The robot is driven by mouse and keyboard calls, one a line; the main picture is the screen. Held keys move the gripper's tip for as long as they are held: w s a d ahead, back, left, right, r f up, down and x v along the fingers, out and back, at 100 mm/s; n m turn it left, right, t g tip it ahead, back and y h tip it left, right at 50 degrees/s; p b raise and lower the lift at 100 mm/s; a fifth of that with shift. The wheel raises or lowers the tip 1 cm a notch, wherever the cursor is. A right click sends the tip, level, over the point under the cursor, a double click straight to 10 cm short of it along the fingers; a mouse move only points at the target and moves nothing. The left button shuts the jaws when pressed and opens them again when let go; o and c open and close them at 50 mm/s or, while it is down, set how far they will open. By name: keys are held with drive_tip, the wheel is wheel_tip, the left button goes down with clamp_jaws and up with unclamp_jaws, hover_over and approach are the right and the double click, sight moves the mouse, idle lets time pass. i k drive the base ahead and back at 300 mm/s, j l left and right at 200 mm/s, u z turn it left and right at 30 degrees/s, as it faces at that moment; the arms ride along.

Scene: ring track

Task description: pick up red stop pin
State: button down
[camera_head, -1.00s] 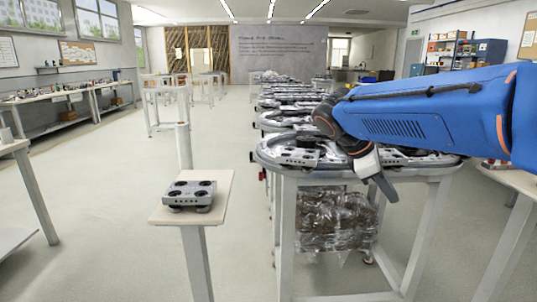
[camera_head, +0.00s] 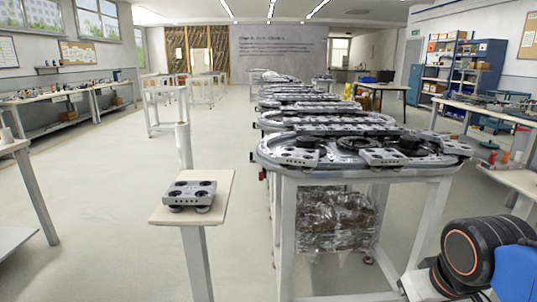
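Several small red and orange upright pieces (camera_head: 505,157) stand on the small table at the right edge. They are too small to tell which one is the red stop pin. My gripper (camera_head: 416,285) is low at the bottom right, partly cut off by the frame edge. Its fingers do not show clearly, and I see nothing held in it. It is left of and below the small right table, well apart from the red pieces.
The ring track table (camera_head: 440,180) with grey carriers stands in the middle. A small stand (camera_head: 160,215) with a grey carrier (camera_head: 191,194) on it is at the left. A long bench (camera_head: 465,104) runs behind the right table.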

sight(492, 159)
drive_tip(key=z, duration=1.15)
